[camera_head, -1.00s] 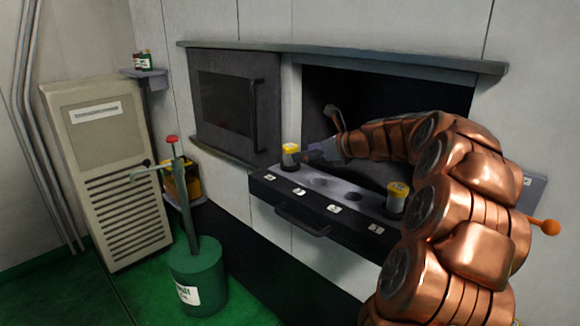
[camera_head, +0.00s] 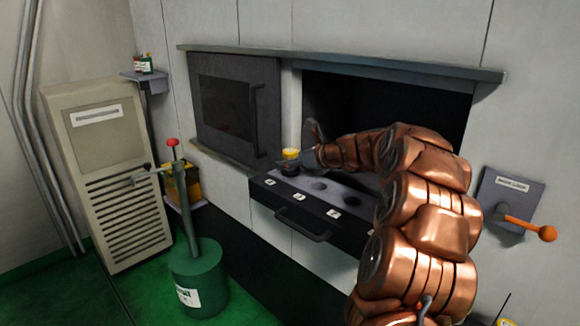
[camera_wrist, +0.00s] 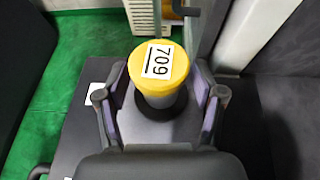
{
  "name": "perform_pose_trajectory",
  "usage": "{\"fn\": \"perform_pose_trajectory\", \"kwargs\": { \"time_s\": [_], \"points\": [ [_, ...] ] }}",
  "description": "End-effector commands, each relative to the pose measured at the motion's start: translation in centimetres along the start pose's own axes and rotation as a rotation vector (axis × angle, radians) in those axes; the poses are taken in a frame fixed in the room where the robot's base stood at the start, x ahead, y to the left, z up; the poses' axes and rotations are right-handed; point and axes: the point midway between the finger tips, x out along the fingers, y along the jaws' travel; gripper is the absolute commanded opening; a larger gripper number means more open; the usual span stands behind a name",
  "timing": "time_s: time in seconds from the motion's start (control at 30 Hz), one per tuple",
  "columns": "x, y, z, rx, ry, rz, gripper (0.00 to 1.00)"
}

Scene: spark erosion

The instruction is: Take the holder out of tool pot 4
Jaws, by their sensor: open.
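A holder with a yellow cap marked 709 (camera_wrist: 160,72) stands at the left end of the black pot rack (camera_head: 318,228). Its yellow cap also shows in the head view (camera_head: 290,153). My gripper (camera_wrist: 160,98) is open, with one finger on each side of the holder below the cap. Whether the fingers touch it I cannot tell. In the head view my gripper (camera_head: 303,160) reaches the holder from the right. The holder's lower part is hidden, and the rack's small labels are too small to read. My arm covers the rack's right end.
A dark door (camera_head: 225,110) stands left of the open recess (camera_head: 400,97) behind the rack. A handle (camera_head: 300,224) juts from the rack front. An orange lever (camera_head: 530,228) is at the right. A green canister (camera_head: 198,280) stands on the floor, left.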

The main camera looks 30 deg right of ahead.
Motion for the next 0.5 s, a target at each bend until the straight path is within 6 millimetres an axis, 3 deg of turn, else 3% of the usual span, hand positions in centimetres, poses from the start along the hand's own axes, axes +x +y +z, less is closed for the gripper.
{"fn": "perform_pose_trajectory", "kwargs": {
  "time_s": [0.07,0.5],
  "points": [
    [-0.01,0.00,-0.02,0.000,0.000,0.000,0.68],
    [-0.03,0.01,-0.03,0.000,0.000,0.000,0.24]
  ]
}}
